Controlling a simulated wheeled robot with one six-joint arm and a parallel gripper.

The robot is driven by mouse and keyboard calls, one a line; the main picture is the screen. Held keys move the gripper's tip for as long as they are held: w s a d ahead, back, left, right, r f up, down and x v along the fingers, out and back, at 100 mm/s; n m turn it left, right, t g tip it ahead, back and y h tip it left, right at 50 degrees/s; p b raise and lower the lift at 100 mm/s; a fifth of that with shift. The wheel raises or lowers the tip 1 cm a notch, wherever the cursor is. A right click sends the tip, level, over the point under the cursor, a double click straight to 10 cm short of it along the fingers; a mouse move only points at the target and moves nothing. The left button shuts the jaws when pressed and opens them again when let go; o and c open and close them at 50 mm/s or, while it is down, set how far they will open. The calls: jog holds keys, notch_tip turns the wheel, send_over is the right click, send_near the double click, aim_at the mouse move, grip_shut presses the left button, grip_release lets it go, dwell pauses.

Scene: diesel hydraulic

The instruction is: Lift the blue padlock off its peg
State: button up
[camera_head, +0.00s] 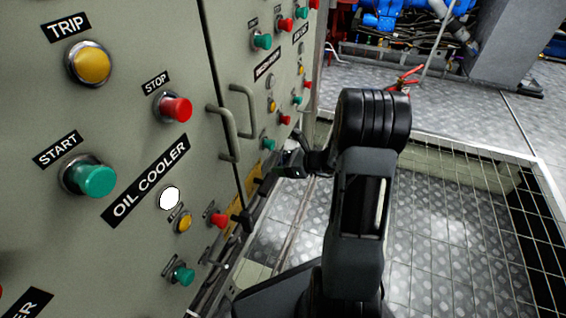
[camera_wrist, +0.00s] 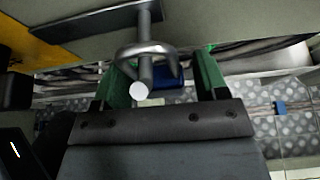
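The blue padlock (camera_wrist: 172,76) shows in the wrist view, its silver shackle (camera_wrist: 160,47) looped around a grey peg (camera_wrist: 145,72) with a pale round end. The peg and shackle hide part of the blue body. My gripper (camera_wrist: 162,80) has its two green fingers spread, one on each side of the padlock. A gap shows between the blue body and the right finger; contact on the left is unclear. In the head view my gripper (camera_head: 292,160) is beside the lower edge of the panel, and the padlock cannot be made out there.
A grey-green control panel (camera_head: 130,130) with several buttons and door handles (camera_head: 228,134) stands at the left. A dark bar (camera_wrist: 90,24) and a yellow strip (camera_wrist: 18,38) lie near the peg. Patterned metal floor (camera_head: 450,120) is open at the right.

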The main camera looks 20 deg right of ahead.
jog(key=c, duration=0.7)
jog(key=shift+r+p, duration=0.35)
jog(key=shift+r+p, duration=0.55)
jog(key=shift+r, duration=0.15)
jog(key=shift+d, duration=0.1)
jog(key=shift+s+d+p, duration=0.7)
jog(key=shift+s+d, duration=1.65)
jog(key=shift+s, duration=0.1)
jog(key=shift+s+d, duration=0.1)
